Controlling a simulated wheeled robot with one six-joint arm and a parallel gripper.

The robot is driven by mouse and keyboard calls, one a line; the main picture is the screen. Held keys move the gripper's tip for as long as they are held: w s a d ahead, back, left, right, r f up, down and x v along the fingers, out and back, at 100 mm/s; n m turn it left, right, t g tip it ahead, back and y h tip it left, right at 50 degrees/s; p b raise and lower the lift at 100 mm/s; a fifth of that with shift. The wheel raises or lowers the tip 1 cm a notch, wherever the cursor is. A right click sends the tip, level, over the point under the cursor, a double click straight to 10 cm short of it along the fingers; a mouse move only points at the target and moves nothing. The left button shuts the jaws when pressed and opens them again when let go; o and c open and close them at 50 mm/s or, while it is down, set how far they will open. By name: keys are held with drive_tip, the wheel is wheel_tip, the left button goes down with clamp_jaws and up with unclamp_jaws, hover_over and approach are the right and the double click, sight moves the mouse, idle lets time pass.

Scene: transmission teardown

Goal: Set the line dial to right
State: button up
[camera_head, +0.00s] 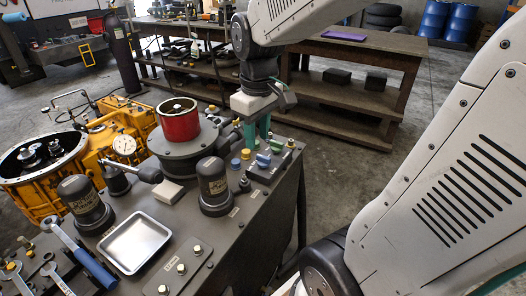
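My gripper (257,138) hangs at the end of my arm, over the far right end of the dark bench. Its two teal fingers point down and stand apart, with no object visible between them. Just below and beside them is a small dark control panel (272,171) with a green knob (262,160), a blue knob (277,146) and a small light-topped fitting (291,143). The labels are too small to read, so I cannot tell which knob is the line dial or how it is set. Whether a finger touches a knob is unclear.
Left of the panel are yellow (246,154) and blue (235,164) caps and a black canister (213,187). A red cylinder (178,120) stands behind. A silver tray (135,243) and wrenches lie at front left. The floor right of the bench is clear.

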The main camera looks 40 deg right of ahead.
drive_tip(key=n, duration=0.1)
approach(263, 156)
drive_tip(key=shift+a+f+g, duration=0.15)
drive_tip(key=shift+f+g, duration=0.1)
drive_tip(key=shift+g, duration=0.05)
drive_tip(key=shift+w+f+n, duration=0.1)
drive_tip(key=shift+f+n, duration=0.15)
drive_tip(key=shift+n, duration=0.05)
drive_tip(key=f, duration=0.7)
drive_tip(key=shift+d+f, duration=0.25)
drive_tip(key=shift+f, duration=0.1)
clamp_jaws()
